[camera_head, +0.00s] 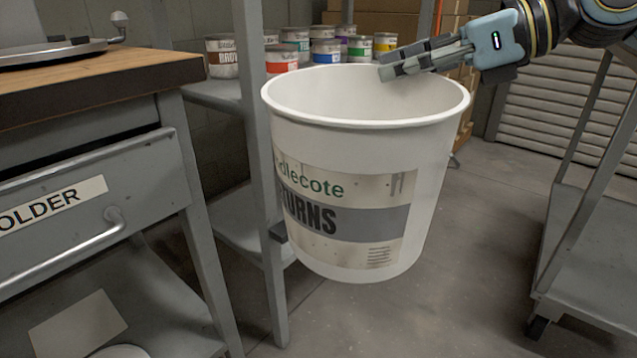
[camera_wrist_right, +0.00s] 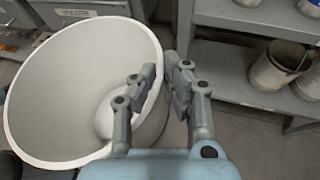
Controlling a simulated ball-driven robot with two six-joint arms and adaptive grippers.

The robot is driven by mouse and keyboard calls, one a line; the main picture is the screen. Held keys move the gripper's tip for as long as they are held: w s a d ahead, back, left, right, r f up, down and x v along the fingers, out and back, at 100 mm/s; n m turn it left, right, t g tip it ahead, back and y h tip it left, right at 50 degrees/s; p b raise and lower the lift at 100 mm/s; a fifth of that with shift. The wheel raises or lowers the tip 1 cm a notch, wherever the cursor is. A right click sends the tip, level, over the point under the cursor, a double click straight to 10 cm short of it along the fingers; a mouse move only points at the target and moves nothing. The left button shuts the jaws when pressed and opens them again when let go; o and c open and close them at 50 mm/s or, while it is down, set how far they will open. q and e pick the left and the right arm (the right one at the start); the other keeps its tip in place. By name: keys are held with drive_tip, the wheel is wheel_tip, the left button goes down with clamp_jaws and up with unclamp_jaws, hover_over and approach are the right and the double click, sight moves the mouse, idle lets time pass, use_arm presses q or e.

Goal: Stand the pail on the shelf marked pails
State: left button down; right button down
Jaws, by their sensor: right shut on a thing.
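A large white pail (camera_head: 365,150) with a label ending in "TURNS" hangs upright or nearly so above the floor in the head view. My right gripper (camera_head: 385,66) reaches in from the upper right and is shut on the pail's rim. In the right wrist view, the empty-looking pail (camera_wrist_right: 75,90) fills the left side. There, one finger of my right gripper (camera_wrist_right: 158,84) is inside the wall and the other outside. I see no shelf that I can read as marked pails. My left gripper is out of view.
A grey shelf rack post (camera_head: 259,150) stands close to the pail's left side; paint cans (camera_head: 297,41) sit on a shelf behind. A workbench with a drawer (camera_head: 90,195) is at left. A grey cart (camera_head: 590,240) is at right. Floor between is clear.

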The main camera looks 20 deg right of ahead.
drive_tip(key=s+a+r+n+g+y, duration=0.1)
drive_tip(key=s+a, duration=0.4)
drive_tip(key=shift+s+a, duration=0.25)
drive_tip(key=shift+s, duration=0.1)
